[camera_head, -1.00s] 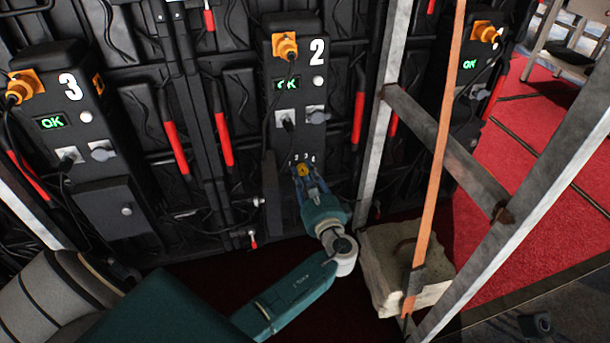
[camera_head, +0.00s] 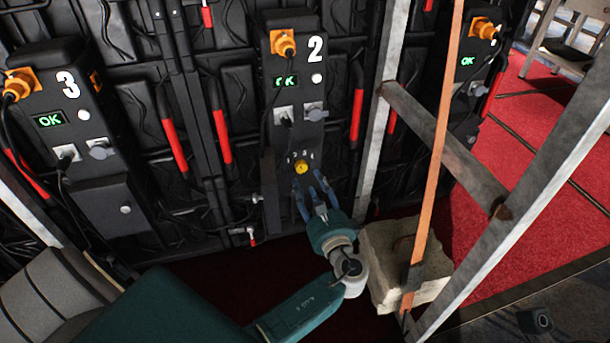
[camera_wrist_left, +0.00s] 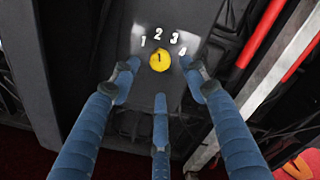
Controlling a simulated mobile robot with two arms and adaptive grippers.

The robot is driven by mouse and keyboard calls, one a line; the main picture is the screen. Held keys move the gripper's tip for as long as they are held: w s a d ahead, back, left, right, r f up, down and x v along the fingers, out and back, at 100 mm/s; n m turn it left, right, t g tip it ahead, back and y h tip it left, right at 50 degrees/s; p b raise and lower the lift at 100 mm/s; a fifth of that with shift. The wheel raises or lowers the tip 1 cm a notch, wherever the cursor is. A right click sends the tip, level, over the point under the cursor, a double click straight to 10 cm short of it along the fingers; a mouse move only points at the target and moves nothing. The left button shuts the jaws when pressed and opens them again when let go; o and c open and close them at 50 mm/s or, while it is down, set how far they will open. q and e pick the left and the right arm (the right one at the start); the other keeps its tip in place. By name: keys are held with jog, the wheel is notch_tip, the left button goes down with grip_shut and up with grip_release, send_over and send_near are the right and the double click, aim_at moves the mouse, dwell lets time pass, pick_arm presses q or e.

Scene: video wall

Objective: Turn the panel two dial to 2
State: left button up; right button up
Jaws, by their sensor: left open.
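Panel two (camera_head: 262,50) is the black box marked 2 at the top middle in the head view. Its round yellow dial (camera_head: 301,167) sits low on the panel, under the printed numbers 1 to 4. In the left wrist view the dial (camera_wrist_left: 159,61) is fully visible, and its small dark mark points roughly up, towards the 2. My left gripper (camera_head: 310,184) is open and empty, just below the dial and apart from it. In the left wrist view its blue fingers (camera_wrist_left: 160,80) are spread to the left, right and below the dial. My right gripper is out of view.
Panel three (camera_head: 98,187) stands at the left, and another panel (camera_head: 468,62) is partly hidden at the right. A metal frame (camera_head: 440,133) with an orange strap (camera_head: 440,150) and a pale stone block (camera_head: 380,263) stand close right of my left arm.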

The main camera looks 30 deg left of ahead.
pick_arm(q)
jog(key=v, duration=0.6)
dwell(0.4)
